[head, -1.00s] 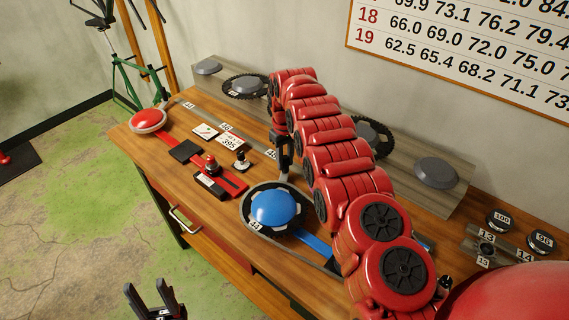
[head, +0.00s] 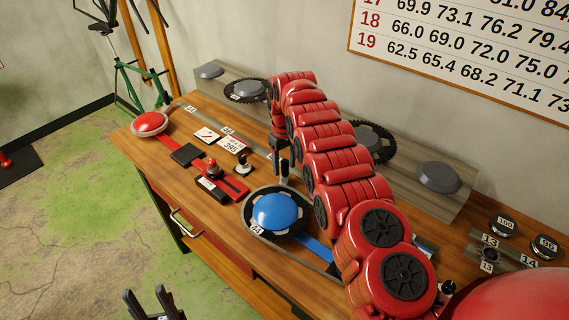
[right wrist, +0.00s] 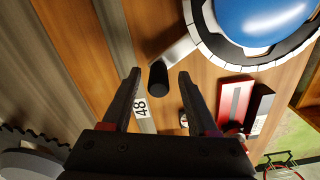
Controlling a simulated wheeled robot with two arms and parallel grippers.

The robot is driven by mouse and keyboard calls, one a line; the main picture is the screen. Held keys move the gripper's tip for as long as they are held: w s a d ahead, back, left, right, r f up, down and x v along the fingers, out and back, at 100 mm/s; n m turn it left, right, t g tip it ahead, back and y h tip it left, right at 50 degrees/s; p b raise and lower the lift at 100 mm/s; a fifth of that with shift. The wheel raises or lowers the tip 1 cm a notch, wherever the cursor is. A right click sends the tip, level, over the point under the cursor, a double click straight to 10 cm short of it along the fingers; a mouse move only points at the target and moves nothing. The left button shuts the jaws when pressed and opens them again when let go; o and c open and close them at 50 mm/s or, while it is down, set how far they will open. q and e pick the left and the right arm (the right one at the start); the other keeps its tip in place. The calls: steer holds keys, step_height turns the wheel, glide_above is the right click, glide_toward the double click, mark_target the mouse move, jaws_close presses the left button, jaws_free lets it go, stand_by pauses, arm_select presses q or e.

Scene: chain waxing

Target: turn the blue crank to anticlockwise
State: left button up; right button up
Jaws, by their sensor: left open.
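The blue crank's dome (head: 275,211) sits on a dark toothed ring on the bench; it also shows at the top of the right wrist view (right wrist: 262,14). A short silver arm reaches from the ring to an upright black handle (right wrist: 158,78). My right gripper (right wrist: 159,72) is open, with a finger on each side of the handle in that view and gaps on both sides. I cannot tell how far above the handle the fingertips are. In the head view my right gripper (head: 278,156) is small and partly hidden. My left gripper (head: 144,291) is open and empty, in front of the bench.
A red dome (head: 150,123), label cards (head: 232,144) and a red-and-black device (head: 220,181) lie left on the wooden bench. A grey beam with discs (head: 438,177) runs behind. My red right arm hides the bench's middle. Black weights (head: 502,225) lie right.

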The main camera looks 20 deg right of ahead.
steer(key=shift+w+r, duration=0.1)
steer(key=shift+r, duration=0.2)
step_height(320, 180, up, 2)
steer(key=shift+r+b, duration=0.1)
steer(key=shift+b, duration=0.55)
step_height(320, 180, up, 4)
steer(key=p, duration=0.2)
steer(key=shift+p, duration=0.35)
step_height(320, 180, up, 11)
steer(key=p, duration=1)
steer(key=shift+f, duration=0.2)
steer(key=shift+f, duration=0.1)
